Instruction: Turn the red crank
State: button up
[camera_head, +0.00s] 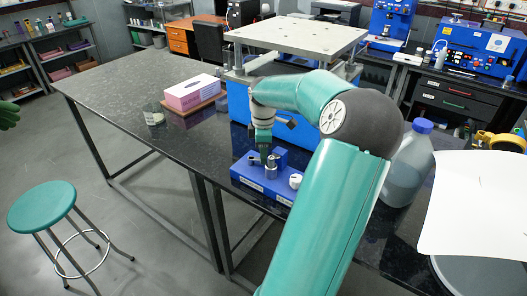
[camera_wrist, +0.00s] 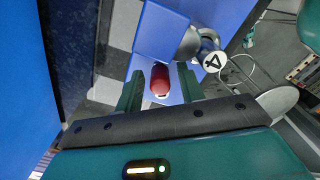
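The red crank handle (camera_wrist: 160,82), a short rounded red cylinder, shows in the wrist view in front of a blue block (camera_wrist: 165,30). My gripper (camera_wrist: 160,74) is open, with one green finger on each side of the handle and a visible gap on both sides. How deep the handle sits between the fingers is hard to tell. In the head view my gripper (camera_head: 264,146) points down at a blue device (camera_head: 248,181) on the dark bench. The red handle is not visible there.
A metal part with a white disc marked 4 (camera_wrist: 215,61) is right of the handle. In the head view a pink and white box (camera_head: 192,92) is behind left, a large bottle (camera_head: 408,165) right, and a blue press (camera_head: 240,100) behind. The bench's left part is mostly clear.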

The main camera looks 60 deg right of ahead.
grip_shut()
jog(key=shift+a+m, duration=0.1)
jog(key=shift+m, duration=0.2)
jog(key=m, duration=0.1)
jog(key=a+m, duration=0.1)
jog(key=m, duration=0.1)
jog(key=shift+a+r, duration=0.1)
jog(key=shift+a, duration=0.05)
jog(key=m, duration=0.1)
jog(key=a+m, duration=0.1)
jog(key=m, duration=0.2)
jog(key=shift+w+a+m, duration=0.2)
jog(key=shift+a+m, duration=0.1)
jog(key=shift+m, duration=0.1)
jog(key=m, duration=0.1)
jog(key=a+m, duration=0.1)
jog(key=m, duration=0.1)
jog(key=w+m, duration=0.1)
jog(key=m, duration=0.1)
jog(key=shift+w+a, duration=0.1)
jog(key=shift+a, duration=0.15)
jog(key=m, duration=0.2)
jog(key=w+m, duration=0.1)
jog(key=m, duration=0.2)
jog(key=shift+w+a+m, duration=0.3)
jog(key=shift+a+m, duration=0.05)
jog(key=shift+m, duration=0.05)
